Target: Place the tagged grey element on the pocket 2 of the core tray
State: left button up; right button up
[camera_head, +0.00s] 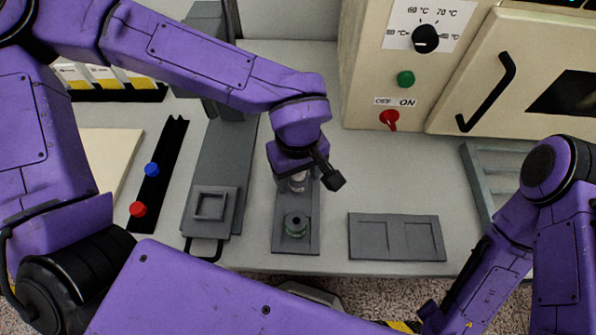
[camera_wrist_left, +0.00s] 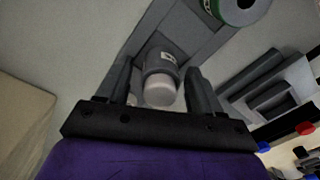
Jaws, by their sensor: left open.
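The tagged grey element (camera_wrist_left: 162,60) stands between the two fingers of my left gripper (camera_head: 298,182) in the left wrist view. It is a grey cylinder with a pale rounded end and a small white tag. The fingers are open, one on each side, and I cannot tell whether they touch it. In the head view the gripper mostly hides the element, over the far part of a dark grey plate (camera_head: 282,243). A flat grey tray with two square pockets (camera_head: 397,256) lies to the right; both pockets look empty. My right gripper (camera_head: 432,312) is at the bottom right, its fingers unclear.
A green-banded grey spool (camera_head: 296,224) stands on the plate's near part. A grey device with a square frame (camera_head: 210,205) is to the left, beside a black rail with blue and red knobs (camera_head: 160,175). An oven-like cabinet (camera_head: 390,90) stands behind.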

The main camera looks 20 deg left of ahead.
pick_arm(q)
notch_tip(320, 180, up, 12)
jog(key=shift+r+p, duration=0.2)
jog(key=shift+p, duration=0.15)
jog(key=shift+f, duration=0.1)
